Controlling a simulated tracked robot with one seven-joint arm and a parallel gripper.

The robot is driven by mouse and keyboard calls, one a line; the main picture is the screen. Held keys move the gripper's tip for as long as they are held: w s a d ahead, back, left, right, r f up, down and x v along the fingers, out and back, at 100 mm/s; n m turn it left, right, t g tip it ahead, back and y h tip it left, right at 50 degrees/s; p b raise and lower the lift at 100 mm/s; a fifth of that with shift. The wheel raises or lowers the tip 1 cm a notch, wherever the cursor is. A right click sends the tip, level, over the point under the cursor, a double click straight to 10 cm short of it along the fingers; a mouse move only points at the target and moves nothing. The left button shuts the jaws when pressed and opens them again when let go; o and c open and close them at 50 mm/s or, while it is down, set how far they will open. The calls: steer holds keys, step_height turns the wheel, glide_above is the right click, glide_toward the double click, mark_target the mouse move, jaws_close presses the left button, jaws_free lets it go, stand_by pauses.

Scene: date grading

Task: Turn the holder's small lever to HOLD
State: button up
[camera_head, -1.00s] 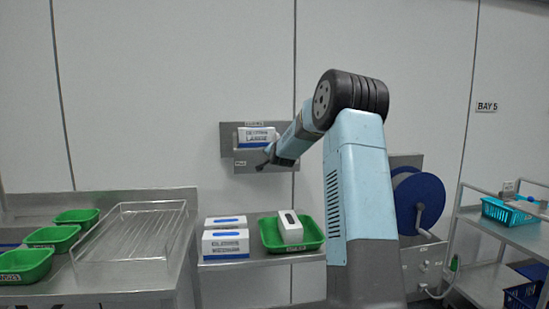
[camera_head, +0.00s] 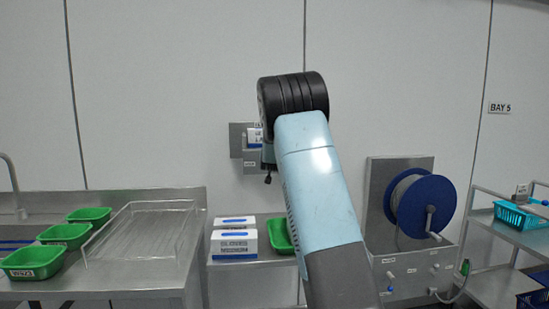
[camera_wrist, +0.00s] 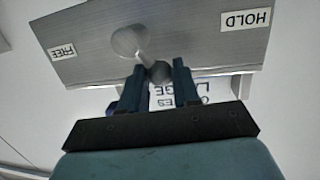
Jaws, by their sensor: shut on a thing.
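The holder's grey plate (camera_wrist: 205,40) fills the top of the wrist view, with a FREE label (camera_wrist: 63,52) at left and a HOLD label (camera_wrist: 245,19) at right. The small lever (camera_wrist: 143,52) runs from its round pivot to a dark knob, which lies between the labels, nearer neither end clearly. My gripper (camera_wrist: 158,82) has its two blue fingers on either side of the knob and is shut on it. In the head view the holder (camera_head: 237,141) is on the wall, mostly hidden behind my arm; the lever cannot be made out there.
A white carton (camera_wrist: 200,90) with blue print sits in the holder, partly behind my fingers. Below, white boxes (camera_head: 234,245) and a green tray (camera_head: 277,236) stand on a shelf.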

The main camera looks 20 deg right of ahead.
steer(key=a+f+n, duration=0.1)
steer(key=f+n+h, duration=0.1)
steer(key=n, duration=0.1)
steer(key=shift+w+a+f, duration=0.1)
steer(key=shift+w+a, duration=0.05)
steer(key=shift+a, duration=0.2)
steer(key=n, duration=0.1)
steer(key=f+n, duration=0.1)
steer(key=shift+w+a+n, duration=0.1)
steer(key=shift+a+n, duration=0.1)
steer(key=shift+n, duration=0.1)
steer(key=n, duration=0.2)
steer(key=f+n+h, duration=0.1)
steer(key=n, duration=0.1)
steer(key=shift+f+t, duration=0.2)
steer(key=shift+t, duration=0.2)
steer(key=shift+f+n, duration=0.15)
steer(key=shift+n, duration=0.15)
jaws_close()
steer(key=o, duration=1)
jaws_free()
steer(key=shift+o, duration=0.2)
steer(key=shift+r, duration=0.2)
